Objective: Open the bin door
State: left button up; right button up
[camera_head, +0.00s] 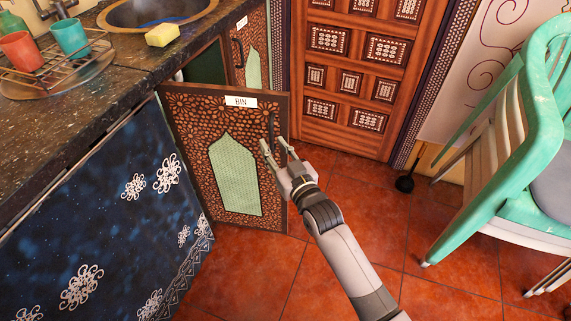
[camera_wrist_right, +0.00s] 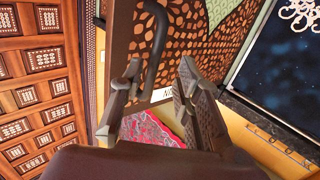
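The bin door (camera_head: 193,128) is a brown patterned cabinet door with a green arched panel and a white BIN label (camera_head: 241,102). It stands swung out from the counter, with a gap behind its top edge. Its dark vertical handle (camera_head: 271,128) is near the door's free edge. My right gripper (camera_head: 274,147) is at the handle's lower end, its fingers apart. In the right wrist view the handle (camera_wrist_right: 157,42) curves down towards the space between the spread fingertips (camera_wrist_right: 160,72); I cannot tell whether they touch it. My left gripper is out of view.
A dark counter (camera_head: 120,62) holds a sink (camera_head: 160,10), a yellow sponge (camera_head: 162,35) and a rack with cups (camera_head: 70,36). A second cabinet door (camera_head: 254,60) stands behind. Stacked green and white chairs (camera_head: 535,110) are at right. Red tile floor (camera_head: 350,205) is clear between.

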jog(key=v, duration=0.8)
jog(key=shift+s, duration=0.2)
